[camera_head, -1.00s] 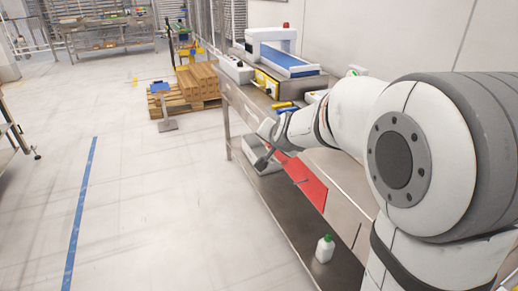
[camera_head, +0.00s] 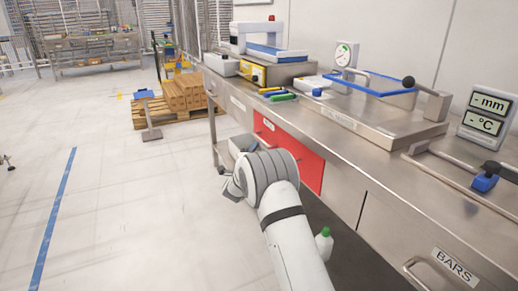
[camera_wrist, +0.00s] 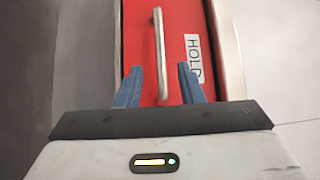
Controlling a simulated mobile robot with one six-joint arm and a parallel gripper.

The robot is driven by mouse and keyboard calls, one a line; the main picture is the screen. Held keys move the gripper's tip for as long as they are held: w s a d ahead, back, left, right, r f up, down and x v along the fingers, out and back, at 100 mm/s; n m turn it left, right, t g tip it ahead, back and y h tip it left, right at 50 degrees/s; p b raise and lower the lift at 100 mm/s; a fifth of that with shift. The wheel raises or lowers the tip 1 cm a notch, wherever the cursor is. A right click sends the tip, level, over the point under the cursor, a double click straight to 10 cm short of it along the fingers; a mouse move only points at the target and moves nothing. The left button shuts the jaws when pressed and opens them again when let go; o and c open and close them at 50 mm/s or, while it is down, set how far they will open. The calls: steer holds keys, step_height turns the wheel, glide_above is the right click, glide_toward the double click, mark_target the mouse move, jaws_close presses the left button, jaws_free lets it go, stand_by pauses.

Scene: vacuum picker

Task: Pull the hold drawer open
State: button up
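The hold drawer has a red front (camera_head: 308,165) below the steel bench top in the head view. In the wrist view the red front (camera_wrist: 180,35) fills the upper middle, with a white HOLD label (camera_wrist: 193,58). Its metal bar handle (camera_wrist: 159,50) runs lengthwise between the two blue fingers of my gripper (camera_wrist: 160,82). The fingers are open, with a gap to the handle on each side. In the head view my arm covers part of the drawer, and the fingertips are not clear. I see no clear gap showing the drawer pulled out.
The bench top (camera_head: 330,135) carries a gauge (camera_head: 343,54), a blue-edged frame (camera_head: 375,90) and a display (camera_head: 488,112). A BARS drawer (camera_head: 430,250) is at the lower right. A white bottle (camera_head: 324,243) stands on the lower shelf.

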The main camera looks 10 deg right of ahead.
steer(key=x, duration=0.6)
steer(key=shift+b, duration=0.4)
steer(key=shift+c, duration=0.4)
jaws_close()
